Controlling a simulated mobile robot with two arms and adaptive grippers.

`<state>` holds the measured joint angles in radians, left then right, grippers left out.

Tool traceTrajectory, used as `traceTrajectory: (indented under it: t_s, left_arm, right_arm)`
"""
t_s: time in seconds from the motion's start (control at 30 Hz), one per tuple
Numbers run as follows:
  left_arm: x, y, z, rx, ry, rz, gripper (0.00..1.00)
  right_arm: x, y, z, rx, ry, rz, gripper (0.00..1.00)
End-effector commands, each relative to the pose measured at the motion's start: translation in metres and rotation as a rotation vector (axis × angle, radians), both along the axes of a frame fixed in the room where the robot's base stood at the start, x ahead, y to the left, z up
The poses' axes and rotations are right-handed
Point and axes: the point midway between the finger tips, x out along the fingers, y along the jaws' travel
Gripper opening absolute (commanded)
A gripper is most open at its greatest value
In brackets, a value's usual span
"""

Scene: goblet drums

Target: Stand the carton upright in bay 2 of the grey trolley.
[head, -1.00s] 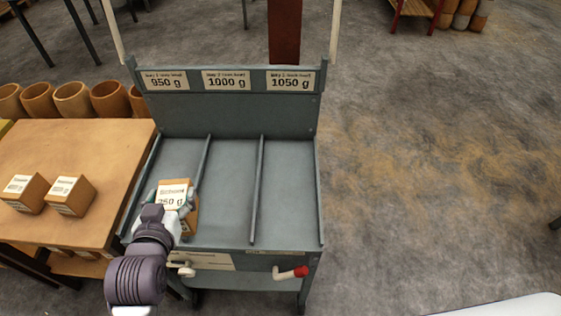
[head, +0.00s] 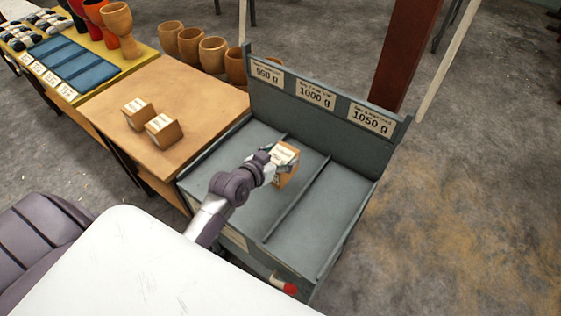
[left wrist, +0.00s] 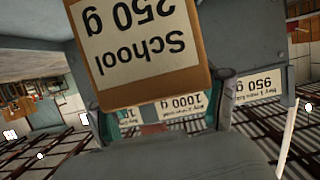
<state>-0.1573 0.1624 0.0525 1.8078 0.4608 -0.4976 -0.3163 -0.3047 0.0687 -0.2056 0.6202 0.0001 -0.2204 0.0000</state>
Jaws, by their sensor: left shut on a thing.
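The carton (head: 287,157) is a small brown box with a white label reading "School". My left gripper (head: 276,162) is shut on it and holds it over the middle bay of the grey trolley (head: 325,205), the bay beneath the 1000 g sign (head: 315,93). In the left wrist view the carton (left wrist: 140,45) fills the top middle, its label upside down like the trolley signs, so it looks roughly upright. Whether its base touches the bay floor cannot be told. The gripper fingers are partly hidden by the carton. My right gripper is not in view.
Thin dividers (head: 296,205) separate the trolley's bays, and a tall back panel (head: 345,133) carries the signs. Two similar cartons (head: 162,128) stand on the wooden table (head: 195,95) at left. Goblet drums (head: 121,28) stand farther back. The floor to the right is clear.

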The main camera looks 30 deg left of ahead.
Motion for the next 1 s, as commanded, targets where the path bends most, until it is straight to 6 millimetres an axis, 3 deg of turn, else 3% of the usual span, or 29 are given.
traceTrajectory:
  t_s: [0.17,0.5,0.9,0.93,1.0]
  left_arm:
    - [0.018,0.008,-0.011,0.001,-0.003,-0.001,0.27]
    - [0.02,0.01,-0.05,-0.001,-0.001,-0.001,0.27]
    - [0.02,0.01,-0.056,0.001,-0.003,0.0,0.27]
    - [0.019,0.009,-0.056,0.001,-0.001,0.0,0.76]
    - [0.019,0.009,-0.056,0.001,-0.001,0.0,0.87]
  right_arm:
    - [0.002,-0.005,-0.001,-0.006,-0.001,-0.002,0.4]
    - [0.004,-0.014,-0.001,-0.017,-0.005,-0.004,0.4]
    - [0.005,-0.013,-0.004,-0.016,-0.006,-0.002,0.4]
    - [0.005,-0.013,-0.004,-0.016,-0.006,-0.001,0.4]
    - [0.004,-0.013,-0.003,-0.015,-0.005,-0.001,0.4]
